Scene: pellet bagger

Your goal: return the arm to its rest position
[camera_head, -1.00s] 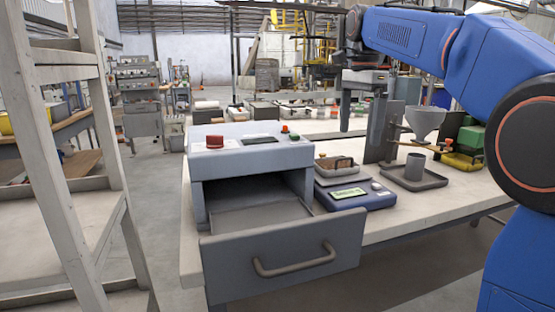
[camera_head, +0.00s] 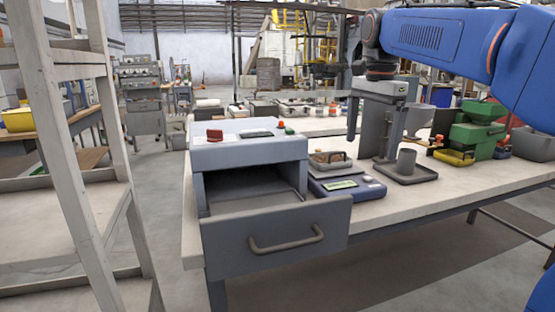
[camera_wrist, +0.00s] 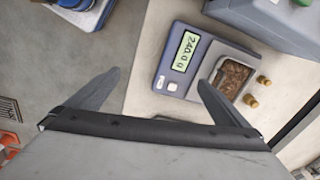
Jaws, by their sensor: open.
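My blue arm (camera_head: 420,38) reaches in from the upper right of the head view. My gripper (camera_wrist: 160,78) is open and empty, with its two fingers spread apart in the wrist view. In the head view its grey body hangs above the bench, in front of the dark stand, with one finger pointing down. In the wrist view the blue scale (camera_wrist: 174,82) lies below and beyond the fingers. A tray of brown pellets (camera_wrist: 232,78) sits on it. No contact with the gripper shows.
A grey bagger box (camera_head: 245,155) has its front drawer (camera_head: 275,240) pulled open. A grey cup (camera_head: 407,160) stands on a tray beside the dark stand. A wooden rack (camera_head: 75,150) stands at left.

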